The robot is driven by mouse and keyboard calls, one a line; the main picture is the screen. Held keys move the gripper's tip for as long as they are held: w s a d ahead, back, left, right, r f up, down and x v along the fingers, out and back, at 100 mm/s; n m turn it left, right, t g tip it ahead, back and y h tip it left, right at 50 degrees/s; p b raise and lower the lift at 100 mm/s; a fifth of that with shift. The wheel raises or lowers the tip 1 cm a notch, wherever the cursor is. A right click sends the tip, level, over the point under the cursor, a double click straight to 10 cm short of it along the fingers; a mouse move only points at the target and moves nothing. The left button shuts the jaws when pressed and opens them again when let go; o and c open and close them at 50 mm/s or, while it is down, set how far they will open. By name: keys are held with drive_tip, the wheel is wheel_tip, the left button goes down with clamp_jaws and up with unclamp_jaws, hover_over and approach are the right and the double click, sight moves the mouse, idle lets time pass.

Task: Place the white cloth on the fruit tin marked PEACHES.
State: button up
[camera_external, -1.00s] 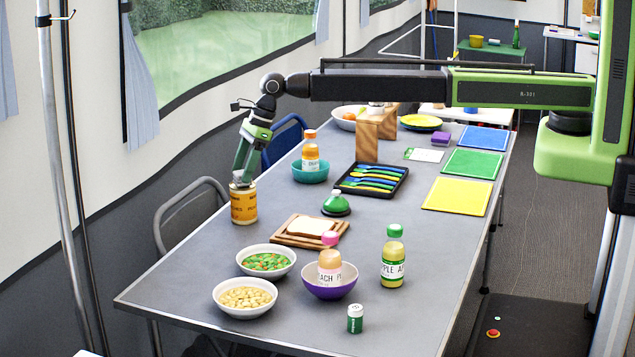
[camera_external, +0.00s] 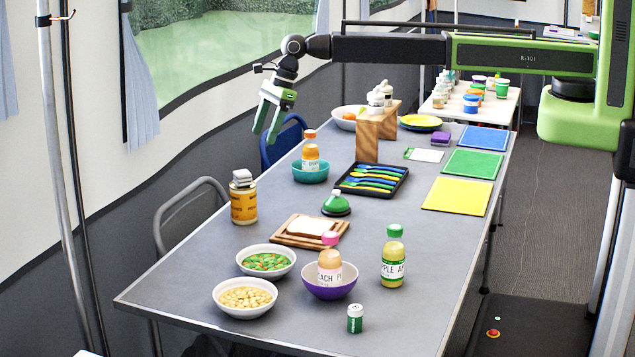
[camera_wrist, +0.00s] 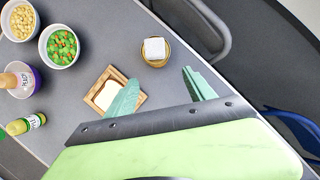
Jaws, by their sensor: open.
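The fruit tin (camera_external: 243,207) stands upright near the table's left edge, with a yellow label; its lettering is too small to read surely. The folded white cloth (camera_external: 242,177) rests on top of the tin. In the wrist view the cloth (camera_wrist: 155,48) covers most of the tin's top, with the tin's rim (camera_wrist: 143,62) showing around it. My gripper (camera_external: 264,136) is open and empty, above and behind the tin, apart from the cloth. Its two fingers also show in the wrist view (camera_wrist: 163,93).
A bread slice on a wooden board (camera_external: 281,239) lies right of the tin. Bowls of vegetables (camera_external: 266,262) and chickpeas (camera_external: 245,298) stand in front. A cutlery tray (camera_external: 372,180) and a teal bowl (camera_external: 310,172) are behind. A grey chair (camera_external: 187,194) stands at the left edge.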

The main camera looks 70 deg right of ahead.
drive_tip(key=s+d+f+n+g+h, duration=0.1)
drive_tip(key=s+d+n+g+h, duration=0.2)
drive_tip(key=s+d+n, duration=2.2)
drive_tip(key=s+d, duration=0.5)
drive_tip(key=d, duration=0.1)
drive_tip(key=shift+d+f, duration=0.25)
drive_tip(key=shift+d, duration=0.05)
